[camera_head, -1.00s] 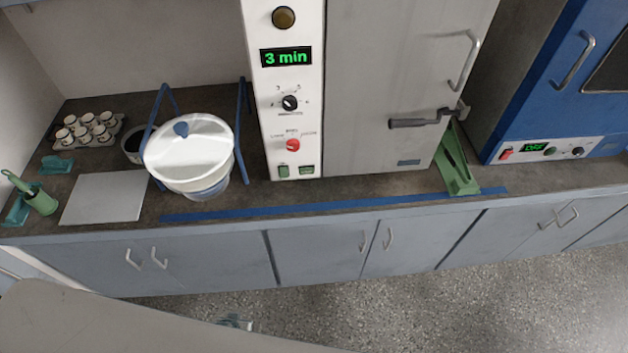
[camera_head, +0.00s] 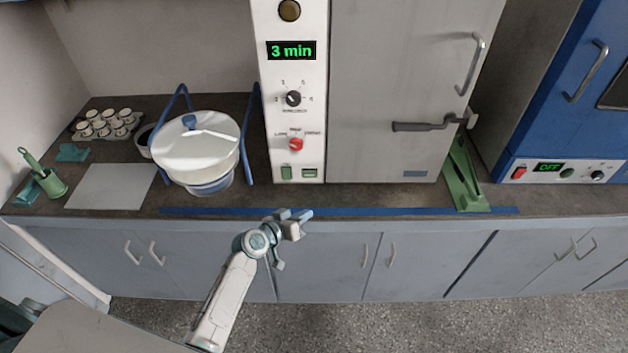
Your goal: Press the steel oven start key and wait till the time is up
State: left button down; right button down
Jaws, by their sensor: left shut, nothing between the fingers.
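The steel oven (camera_head: 395,95) has a closed grey door and a white control panel (camera_head: 316,120) on its left side. Its display (camera_head: 291,51) reads "3 min" in green. Below are a black dial (camera_head: 293,98) and a red knob (camera_head: 296,144). Two small green keys, a left one (camera_head: 286,173) and a right one (camera_head: 309,173), sit at the panel's foot; their labels are too small to read. My left gripper (camera_head: 304,217) is shut and empty, at the counter's front edge, below and apart from the keys. My right gripper is out of view.
A white lidded pot (camera_head: 196,155) in a blue frame stands left of the oven. A grey plate (camera_head: 110,187), cups in a tray (camera_head: 105,125) and a green holder (camera_head: 50,184) are farther left. A green bracket (camera_head: 464,180) and a blue oven (camera_head: 550,120) stand right.

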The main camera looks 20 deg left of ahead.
aim_at(310, 174)
pick_arm(q)
jog(key=shift+w+d+r, duration=0.15)
jog(key=shift+w+r, duration=0.05)
jog(key=shift+r, duration=0.45)
jog(key=shift+w+d+r, duration=0.1)
jog(key=shift+w+r, duration=0.05)
jog(key=shift+r, duration=0.45)
jog(key=w, duration=0.2)
jog(key=w+a+b, duration=0.1)
jog(key=w, duration=0.2)
jog(key=w+a+b, duration=0.1)
jog(key=w, duration=0.1)
jog(key=shift+w+a+f, duration=0.1)
jog(key=shift+w+f, duration=0.05)
jog(key=shift+w, duration=0.1)
jog(key=shift+w+a+b, duration=0.15)
jog(key=shift+w+b, duration=0.3)
jog(key=shift+w, duration=0.05)
dwell(0.6)
